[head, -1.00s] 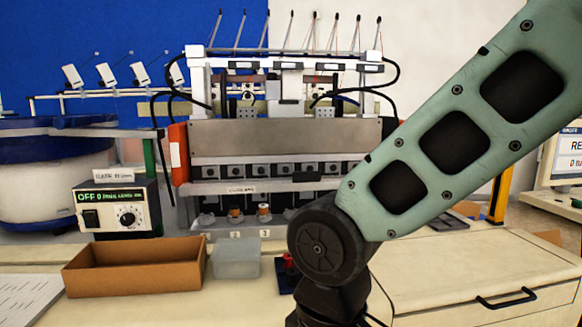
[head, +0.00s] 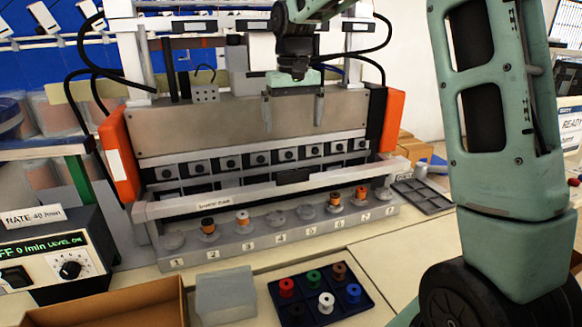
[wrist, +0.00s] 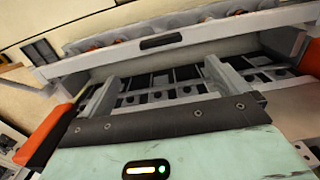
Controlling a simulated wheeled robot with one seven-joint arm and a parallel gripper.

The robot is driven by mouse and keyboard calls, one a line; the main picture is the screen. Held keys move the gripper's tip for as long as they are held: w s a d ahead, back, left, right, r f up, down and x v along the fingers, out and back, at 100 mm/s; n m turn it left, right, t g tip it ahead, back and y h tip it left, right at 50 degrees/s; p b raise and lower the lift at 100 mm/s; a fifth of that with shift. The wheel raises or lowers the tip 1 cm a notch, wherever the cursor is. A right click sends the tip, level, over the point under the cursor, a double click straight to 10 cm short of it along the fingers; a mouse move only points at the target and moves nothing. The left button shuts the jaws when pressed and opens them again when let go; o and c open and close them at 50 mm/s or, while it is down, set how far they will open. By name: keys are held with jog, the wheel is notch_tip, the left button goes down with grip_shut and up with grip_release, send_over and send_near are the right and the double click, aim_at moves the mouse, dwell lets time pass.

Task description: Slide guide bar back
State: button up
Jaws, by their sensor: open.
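The guide bar (head: 270,190) is a long pale bar across the front of the machine, above the numbered row of stations. It has a dark grip (head: 296,176) near its middle. In the wrist view the bar (wrist: 205,33) runs across the top, with its dark grip (wrist: 161,41) showing. My gripper (head: 293,112) hangs in front of the grey panel, above and behind the bar. In the wrist view its two fingers are wide apart and nothing is between them (wrist: 160,70). The fingers are apart from the bar and its grip.
Numbered stations (head: 280,232) hold several orange and black spools. A dark tray of coloured spools (head: 320,292), a grey box (head: 225,294) and a brown bin (head: 120,305) stand in front. An orange end block (head: 118,158) flanks the machine. An empty dark tray (head: 422,196) lies at right.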

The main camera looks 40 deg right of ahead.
aim_at(293, 171)
notch_tip(293, 171, down, 14)
jog(key=p, duration=0.3)
jog(key=shift+f, duration=0.1)
